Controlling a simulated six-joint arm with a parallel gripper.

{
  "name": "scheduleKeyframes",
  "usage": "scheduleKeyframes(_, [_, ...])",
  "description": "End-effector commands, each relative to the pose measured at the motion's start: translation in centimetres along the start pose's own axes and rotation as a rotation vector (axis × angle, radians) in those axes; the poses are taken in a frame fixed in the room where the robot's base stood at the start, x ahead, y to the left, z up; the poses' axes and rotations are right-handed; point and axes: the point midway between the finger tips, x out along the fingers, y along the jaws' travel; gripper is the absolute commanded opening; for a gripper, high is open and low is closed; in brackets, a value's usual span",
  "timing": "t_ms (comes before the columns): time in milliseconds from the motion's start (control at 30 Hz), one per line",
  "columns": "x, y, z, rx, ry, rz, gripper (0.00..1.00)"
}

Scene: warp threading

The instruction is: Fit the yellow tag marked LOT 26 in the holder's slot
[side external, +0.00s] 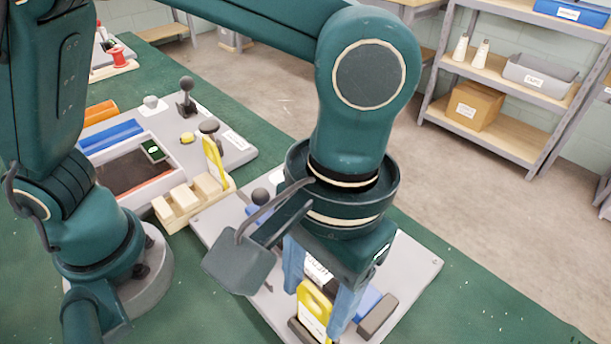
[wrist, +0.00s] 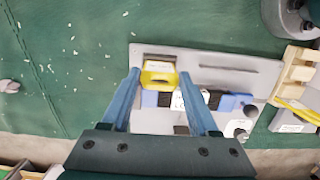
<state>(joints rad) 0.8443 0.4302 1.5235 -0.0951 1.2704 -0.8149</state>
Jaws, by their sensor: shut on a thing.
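A yellow tag (side external: 313,308) with a white label is held upright between the two blue fingers of my gripper (side external: 318,300); its lettering is too small to read. In the wrist view the yellow tag (wrist: 158,74) sits between the fingertips of my gripper (wrist: 159,72), over the grey board (wrist: 150,122). I cannot tell whether its lower edge touches anything. A blue and dark fixture (wrist: 228,102) with a white label lies on the board beside the tag; I cannot tell whether it is the holder, and no slot shows clearly. My fingers hide part of it.
A wooden rack (side external: 165,213) left of the board bears another yellow tag (side external: 213,158). Behind it is a grey panel (side external: 235,150) with a lever (side external: 186,95) and knobs. Green table (side external: 460,300) is clear at right.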

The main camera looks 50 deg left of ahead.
Motion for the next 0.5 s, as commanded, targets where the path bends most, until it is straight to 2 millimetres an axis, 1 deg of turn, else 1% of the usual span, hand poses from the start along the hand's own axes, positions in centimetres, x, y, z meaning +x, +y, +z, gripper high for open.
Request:
scheduleKeyframes(267, [-0.01, 0.01, -0.01, 0.000, 0.000, 0.000, 0.00])
scheduleKeyframes(500, [0.42, 0.01, -0.06, 0.000, 0.000, 0.000, 0.00])
